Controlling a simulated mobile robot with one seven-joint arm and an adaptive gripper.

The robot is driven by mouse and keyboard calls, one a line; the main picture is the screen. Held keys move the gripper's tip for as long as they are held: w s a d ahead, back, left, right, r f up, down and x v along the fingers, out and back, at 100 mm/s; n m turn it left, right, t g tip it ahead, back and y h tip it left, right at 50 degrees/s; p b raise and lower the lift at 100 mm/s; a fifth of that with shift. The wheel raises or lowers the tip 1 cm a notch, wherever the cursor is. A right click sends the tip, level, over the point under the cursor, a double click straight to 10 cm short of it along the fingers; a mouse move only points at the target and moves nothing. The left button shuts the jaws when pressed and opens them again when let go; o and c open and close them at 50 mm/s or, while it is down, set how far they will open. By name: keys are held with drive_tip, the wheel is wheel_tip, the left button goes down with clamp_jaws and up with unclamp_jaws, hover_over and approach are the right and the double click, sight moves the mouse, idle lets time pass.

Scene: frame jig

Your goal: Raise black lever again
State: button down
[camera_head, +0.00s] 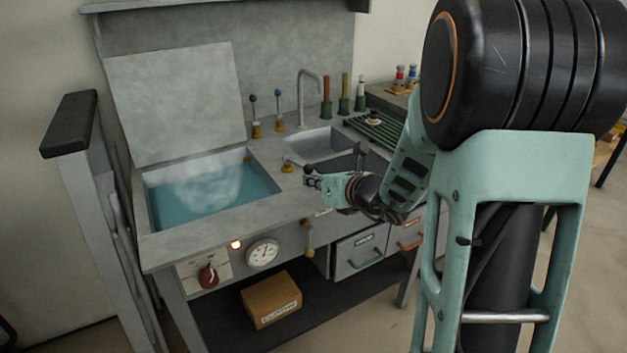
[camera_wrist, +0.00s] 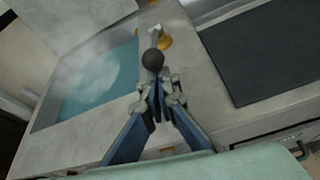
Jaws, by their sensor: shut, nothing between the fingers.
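A black ball knob (camera_head: 308,169) shows at the tips of my gripper (camera_head: 313,182), in front of a brass fitting (camera_head: 288,165) on the counter between the water basin and the small sink. In the wrist view, the black knob (camera_wrist: 152,60) lies just beyond the closed fingertips (camera_wrist: 158,88), with the brass fitting (camera_wrist: 163,39) behind it. Whether the fingers touch the knob, and how its stem joins the fitting, I cannot tell. My gripper is shut and holds nothing. At the back, an upright lever with a dark knob (camera_head: 253,98) stands beside a blue-knobbed lever (camera_head: 277,93).
A water-filled basin (camera_head: 148,207) lies left of my gripper, its grey lid (camera_head: 175,100) raised behind it. The sink (camera_head: 320,145) has a tall faucet (camera_head: 300,95). The front carries a lit lamp (camera_head: 236,244), gauge (camera_head: 263,253), red knob (camera_head: 208,276) and brass handle (camera_head: 308,238).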

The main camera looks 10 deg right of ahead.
drive_tip(key=shift+r+p, duration=0.25)
drive_tip(key=shift+p, duration=0.15)
drive_tip(key=shift+r+p, duration=0.2)
drive_tip(key=shift+p, duration=0.55)
